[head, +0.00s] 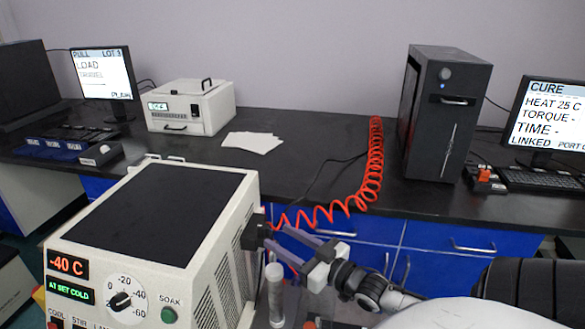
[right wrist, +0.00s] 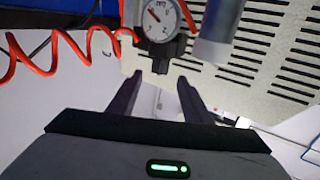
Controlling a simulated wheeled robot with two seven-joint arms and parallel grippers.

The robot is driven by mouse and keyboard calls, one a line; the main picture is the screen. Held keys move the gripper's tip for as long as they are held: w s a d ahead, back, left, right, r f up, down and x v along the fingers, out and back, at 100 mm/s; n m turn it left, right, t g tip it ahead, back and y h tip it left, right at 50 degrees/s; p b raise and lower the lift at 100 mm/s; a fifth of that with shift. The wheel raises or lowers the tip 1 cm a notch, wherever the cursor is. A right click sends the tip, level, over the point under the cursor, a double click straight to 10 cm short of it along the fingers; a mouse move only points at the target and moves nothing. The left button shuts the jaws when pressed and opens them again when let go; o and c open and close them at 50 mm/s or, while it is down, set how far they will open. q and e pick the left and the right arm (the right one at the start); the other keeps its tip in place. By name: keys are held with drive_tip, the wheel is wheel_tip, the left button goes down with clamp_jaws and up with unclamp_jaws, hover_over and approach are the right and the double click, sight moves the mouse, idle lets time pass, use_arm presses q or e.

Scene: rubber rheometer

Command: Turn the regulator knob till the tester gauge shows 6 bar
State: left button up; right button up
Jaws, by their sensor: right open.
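In the right wrist view the round white gauge (right wrist: 158,19) is at the top, cut by the frame edge. Its needle points to the upper left; the figures are too small to read. A black regulator block with its knob (right wrist: 162,52) sits just below the dial. My right gripper (right wrist: 158,82) is open, its two fingers reaching towards the black part, with nothing between them. In the head view my right gripper (head: 277,237) is beside the black regulator (head: 257,232) on the right side of the cream bath cabinet (head: 150,250). The gauge face is hidden there. My left gripper is out of view.
A red coiled hose (head: 372,165) runs from the regulator to the bench. A clear tube (head: 275,290) stands close below my right gripper. The black tower (head: 440,115) and the CURE monitor (head: 548,118) stand on the bench at right. Bare bench lies around the white sheets (head: 252,142).

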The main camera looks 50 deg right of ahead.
drive_tip(key=shift+s, duration=1.5)
idle(0.4)
